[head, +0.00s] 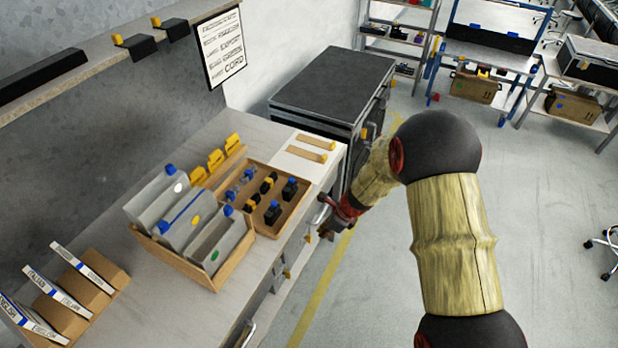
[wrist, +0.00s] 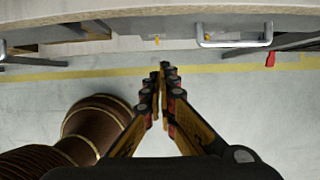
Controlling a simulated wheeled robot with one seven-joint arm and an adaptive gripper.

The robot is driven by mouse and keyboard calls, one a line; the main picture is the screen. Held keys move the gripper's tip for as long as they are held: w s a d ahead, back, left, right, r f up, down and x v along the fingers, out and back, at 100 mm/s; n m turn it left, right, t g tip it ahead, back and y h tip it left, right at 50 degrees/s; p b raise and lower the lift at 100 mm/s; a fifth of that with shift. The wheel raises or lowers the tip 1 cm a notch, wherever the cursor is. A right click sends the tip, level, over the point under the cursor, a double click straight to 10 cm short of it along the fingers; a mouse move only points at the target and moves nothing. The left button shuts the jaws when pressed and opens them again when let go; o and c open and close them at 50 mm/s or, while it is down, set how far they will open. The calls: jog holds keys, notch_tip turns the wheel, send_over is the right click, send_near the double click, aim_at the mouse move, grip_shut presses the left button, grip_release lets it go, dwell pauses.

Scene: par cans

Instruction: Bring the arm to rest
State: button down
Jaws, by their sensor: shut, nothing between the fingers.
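My gripper (head: 328,228) is at the front edge of the workbench (head: 262,130) in the head view, at the end of my bent arm. In the wrist view my gripper (wrist: 164,70) has its fingers together and nothing between them. It points toward the floor and the bench edge, which crosses the top of that view. My arm comes in from the lower right of the head view, over the open floor. Whether the fingers touch the bench edge cannot be told.
A wooden tray (head: 262,228) of small connectors and a box of grey dividers (head: 190,262) stand on the bench. A drawer handle (wrist: 234,40) sits just beyond my fingers in the wrist view.

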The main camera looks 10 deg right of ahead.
jog(key=s+a+r+n+g, duration=0.1)
jog(key=s+r+n+g, duration=0.3)
jog(key=s+n, duration=0.7)
jog(key=s+d+r+n+t+h, duration=0.1)
jog(key=s+r+n, duration=0.3)
jog(key=r, duration=0.7)
jog(key=s+d+r+n+t+h, duration=0.1)
jog(key=s+d+r+n+t, duration=0.2)
jog(key=s+r, duration=0.4)
jog(key=s+d+r+n+t+h, duration=0.1)
jog(key=s+d+r+n+t, duration=0.2)
jog(key=r, duration=1.2)
jog(key=s+n, duration=0.3)
jog(key=shift+d+n+h, duration=0.3)
jog(key=shift+n, duration=0.1)
jog(key=shift+a, duration=0.1)
